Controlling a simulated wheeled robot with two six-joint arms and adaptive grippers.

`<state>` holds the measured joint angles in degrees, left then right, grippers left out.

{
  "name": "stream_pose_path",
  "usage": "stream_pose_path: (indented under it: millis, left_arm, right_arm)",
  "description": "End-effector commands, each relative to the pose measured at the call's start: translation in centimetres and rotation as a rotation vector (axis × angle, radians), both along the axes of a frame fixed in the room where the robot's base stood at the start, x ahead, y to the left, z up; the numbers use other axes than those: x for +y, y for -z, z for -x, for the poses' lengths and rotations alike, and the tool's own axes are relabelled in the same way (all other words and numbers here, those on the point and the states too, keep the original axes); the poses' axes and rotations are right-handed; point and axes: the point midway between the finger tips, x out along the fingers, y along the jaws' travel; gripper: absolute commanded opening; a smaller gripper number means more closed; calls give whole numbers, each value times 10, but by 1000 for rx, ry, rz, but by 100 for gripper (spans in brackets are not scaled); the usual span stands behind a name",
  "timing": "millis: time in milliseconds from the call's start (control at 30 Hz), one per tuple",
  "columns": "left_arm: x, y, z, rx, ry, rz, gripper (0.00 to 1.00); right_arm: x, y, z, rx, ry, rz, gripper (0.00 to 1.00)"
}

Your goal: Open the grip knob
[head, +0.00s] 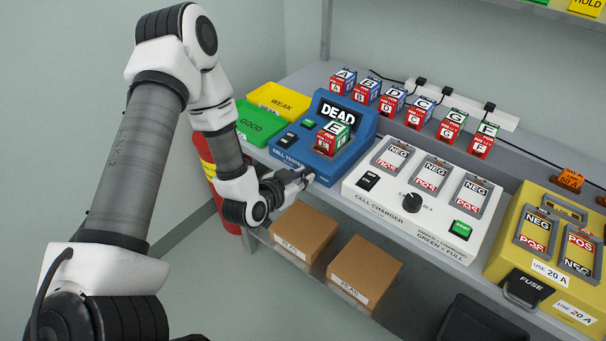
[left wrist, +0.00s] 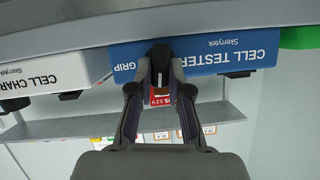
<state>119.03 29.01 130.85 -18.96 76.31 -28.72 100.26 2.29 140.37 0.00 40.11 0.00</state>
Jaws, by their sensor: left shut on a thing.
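The blue cell tester (head: 318,168) stands on the shelf's front edge and its display reads DEAD. Cell E (head: 332,138) sits upright in its slot. In the left wrist view a small dark grip knob (left wrist: 161,54) sits on the tester's front face, beside the word GRIP. My left gripper (head: 304,177) is at the tester's front right corner. In the left wrist view its fingers (left wrist: 161,70) are shut on the knob, one on each side. In the head view the fingers hide the knob. My right gripper is out of view.
The white cell charger (head: 405,222) is close to the right of the gripper. A green GOOD tray (head: 256,124) and yellow WEAK tray (head: 280,101) are left of the tester. Cardboard boxes (head: 365,268) sit on the lower shelf. Several cells (head: 393,101) line the back.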

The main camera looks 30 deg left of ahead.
Motion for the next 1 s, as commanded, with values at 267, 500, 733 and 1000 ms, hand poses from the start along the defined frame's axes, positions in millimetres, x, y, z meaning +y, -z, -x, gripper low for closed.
stream_pose_path:
  millis: [267, 500, 733, 1000]
  left_arm:
    - [2, 0, 0, 10, -1, 130, 0]
    - [2, 0, 0, 14, 0, 168, 0]
    - [2, 0, 0, 15, 0, 171, 0]
    - [2, 0, 0, 14, 0, 169, 43]
  right_arm:
    - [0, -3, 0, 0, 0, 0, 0]
    - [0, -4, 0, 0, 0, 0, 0]
    - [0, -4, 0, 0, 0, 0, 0]
    - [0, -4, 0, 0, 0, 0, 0]
